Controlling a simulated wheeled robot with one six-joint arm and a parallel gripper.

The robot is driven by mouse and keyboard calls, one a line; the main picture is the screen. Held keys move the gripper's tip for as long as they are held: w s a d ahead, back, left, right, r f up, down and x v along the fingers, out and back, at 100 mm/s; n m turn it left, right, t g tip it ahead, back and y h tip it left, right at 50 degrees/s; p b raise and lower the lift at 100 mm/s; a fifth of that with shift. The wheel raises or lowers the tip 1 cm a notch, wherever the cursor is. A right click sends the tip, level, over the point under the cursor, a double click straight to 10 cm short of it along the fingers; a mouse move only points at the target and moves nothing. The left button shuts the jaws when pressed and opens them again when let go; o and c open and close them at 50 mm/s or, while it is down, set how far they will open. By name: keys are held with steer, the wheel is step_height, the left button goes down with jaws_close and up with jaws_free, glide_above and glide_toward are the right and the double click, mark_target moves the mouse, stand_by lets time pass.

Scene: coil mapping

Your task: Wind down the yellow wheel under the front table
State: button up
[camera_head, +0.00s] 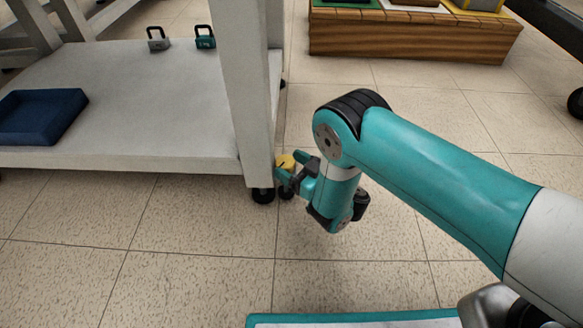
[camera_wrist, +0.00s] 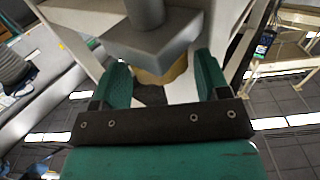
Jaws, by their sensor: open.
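The yellow wheel (camera_head: 286,161) sits low beside the foot of the front table's near right leg, just above the floor. My gripper (camera_head: 292,172) reaches left to it from the right, low down. In the wrist view the wheel (camera_wrist: 163,74) shows tan-yellow between my two green fingers (camera_wrist: 163,82), which stand open on either side. I cannot tell whether a finger touches it. A grey block (camera_wrist: 155,42) and a dark post cover part of the wheel in that view.
The front table's white leg (camera_head: 248,100) and black caster (camera_head: 262,195) stand close left of my gripper. Its lower shelf (camera_head: 150,110) holds a blue tray (camera_head: 42,112) and two padlock-shaped weights (camera_head: 158,40).

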steer(key=c, duration=0.7)
steer(key=shift+o, duration=0.2)
steer(key=shift+r+p, duration=0.3)
steer(key=shift+p, duration=0.4)
steer(key=t+p, duration=0.1)
steer(key=p, duration=0.1)
steer(key=shift+r+m+h+p, duration=0.2)
steer(key=shift+m+h+p, duration=0.1)
steer(key=shift+m+p, duration=0.1)
steer(key=shift+f+m+t+h+p, duration=0.3)
steer(key=shift+f+h+p, duration=0.1)
steer(key=shift+p, duration=0.45)
steer(key=shift+f, duration=0.1)
steer(key=o, duration=0.7)
steer(key=shift+s, duration=0.1)
steer(key=shift+c, duration=0.2)
